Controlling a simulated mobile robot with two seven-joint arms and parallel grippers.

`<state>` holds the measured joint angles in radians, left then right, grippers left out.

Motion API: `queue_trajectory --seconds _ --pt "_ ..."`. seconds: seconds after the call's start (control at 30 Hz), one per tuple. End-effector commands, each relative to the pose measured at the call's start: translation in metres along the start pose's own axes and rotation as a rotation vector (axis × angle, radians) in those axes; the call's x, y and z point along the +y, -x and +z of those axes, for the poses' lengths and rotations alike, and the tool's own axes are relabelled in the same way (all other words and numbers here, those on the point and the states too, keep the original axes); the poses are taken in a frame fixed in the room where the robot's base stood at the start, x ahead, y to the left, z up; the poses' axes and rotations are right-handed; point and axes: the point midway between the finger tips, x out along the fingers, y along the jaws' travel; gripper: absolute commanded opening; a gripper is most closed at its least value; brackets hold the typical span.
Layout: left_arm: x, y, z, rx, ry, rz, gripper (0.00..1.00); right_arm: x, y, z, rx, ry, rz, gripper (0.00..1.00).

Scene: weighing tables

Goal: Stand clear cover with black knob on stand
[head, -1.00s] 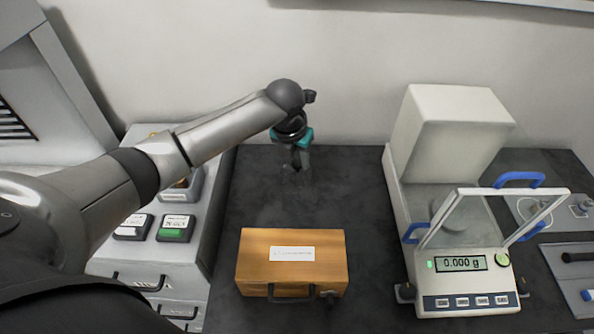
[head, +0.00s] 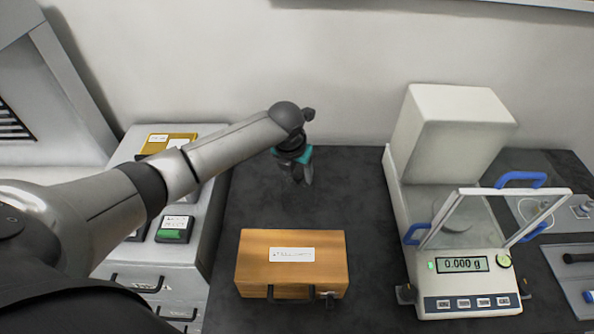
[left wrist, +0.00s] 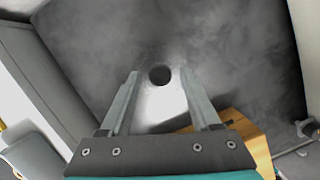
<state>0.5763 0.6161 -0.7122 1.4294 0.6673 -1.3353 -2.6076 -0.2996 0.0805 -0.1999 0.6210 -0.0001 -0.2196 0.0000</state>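My left gripper (head: 300,180) is over the back part of the dark table, pointing down. In the left wrist view its two fingers (left wrist: 160,80) are apart. A round black knob (left wrist: 160,75) shows in the gap between the fingertips, with space on both sides of it. A pale, bright patch around and below the knob may be the clear cover; its outline is hard to make out. In the head view I cannot pick out the cover or knob under the gripper. I cannot identify the stand for certain. My right gripper is not in view.
A wooden case (head: 291,281) lies in front of the gripper. A balance (head: 467,298) with a glass shield and blue handles stands on the right, reading 0.000 g. A grey drawer unit (head: 155,255) is on the left. Dark tabletop between is clear.

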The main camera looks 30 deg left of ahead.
Motion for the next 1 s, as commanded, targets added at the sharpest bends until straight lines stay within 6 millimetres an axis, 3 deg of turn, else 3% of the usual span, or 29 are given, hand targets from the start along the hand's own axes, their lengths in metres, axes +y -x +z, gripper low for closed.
queue_trajectory --seconds 0.37,1.0 --pt "0.001 0.008 0.001 -0.001 0.000 0.001 0.66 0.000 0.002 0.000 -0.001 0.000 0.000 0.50" --pt "0.000 0.113 0.002 -0.002 0.000 -0.001 0.66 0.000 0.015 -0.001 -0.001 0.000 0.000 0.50"
